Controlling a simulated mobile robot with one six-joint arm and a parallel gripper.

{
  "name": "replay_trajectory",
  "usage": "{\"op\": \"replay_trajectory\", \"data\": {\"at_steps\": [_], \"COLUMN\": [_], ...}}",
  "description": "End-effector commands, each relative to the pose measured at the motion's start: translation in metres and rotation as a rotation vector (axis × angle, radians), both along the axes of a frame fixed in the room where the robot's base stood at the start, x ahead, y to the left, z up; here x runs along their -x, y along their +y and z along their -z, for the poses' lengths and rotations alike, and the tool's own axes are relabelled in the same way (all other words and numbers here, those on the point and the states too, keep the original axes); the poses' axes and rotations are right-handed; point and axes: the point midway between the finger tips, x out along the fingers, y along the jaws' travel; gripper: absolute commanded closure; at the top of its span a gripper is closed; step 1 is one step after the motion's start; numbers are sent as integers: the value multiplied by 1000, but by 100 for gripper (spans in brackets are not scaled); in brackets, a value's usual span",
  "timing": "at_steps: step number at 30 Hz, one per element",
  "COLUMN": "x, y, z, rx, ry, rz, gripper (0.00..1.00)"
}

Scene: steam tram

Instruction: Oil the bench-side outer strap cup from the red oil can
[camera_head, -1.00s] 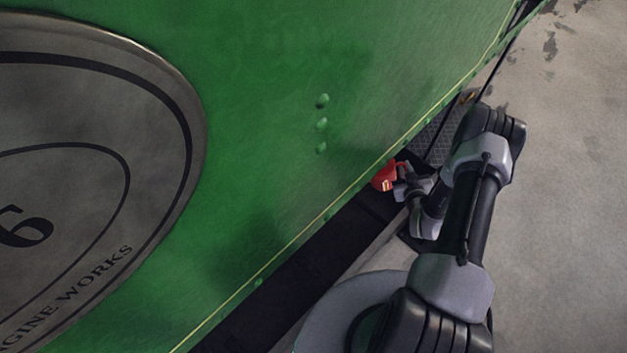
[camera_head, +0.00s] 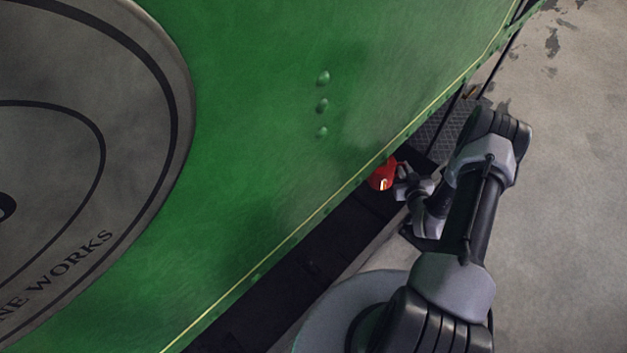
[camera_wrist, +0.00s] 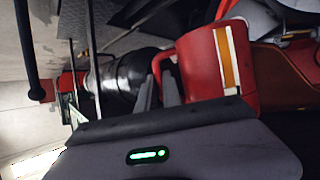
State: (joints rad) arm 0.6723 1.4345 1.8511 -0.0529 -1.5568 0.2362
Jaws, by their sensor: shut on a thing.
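The red oil can (camera_head: 382,178) is beside the lower edge of the green tram side in the head view. In the wrist view the can (camera_wrist: 222,70) shows a white and orange stripe and a red handle on its left. My gripper (camera_wrist: 160,90) is shut on the can at its handle side; in the head view my gripper (camera_head: 402,178) is partly covered by my arm. The can is tilted in the wrist view. I cannot see its spout clearly, and I cannot make out the bench-side outer strap cup in either view.
The green side panel (camera_head: 270,150) with rivets and a round works plate (camera_head: 150,120) fills the left. A dark ledge (camera_head: 300,270) runs below it, and a chequered step (camera_head: 435,125) lies beyond the can. Bare concrete floor (camera_head: 575,180) is clear on the right.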

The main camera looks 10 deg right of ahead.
Motion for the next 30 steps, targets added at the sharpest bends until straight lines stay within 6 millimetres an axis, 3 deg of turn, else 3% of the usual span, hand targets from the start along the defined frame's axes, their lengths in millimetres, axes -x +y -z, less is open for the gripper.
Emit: {"op": "replay_trajectory", "data": {"at_steps": [1,7,16,30], "x": [0,-1,-1,0], "y": [1,3,4,4], "z": [24,41,14,17], "rx": [-39,-150,-155,-155], "ry": [-4,-11,-10,-10], "rz": [0,0,-1,0], "gripper": [100,100,100,100]}}
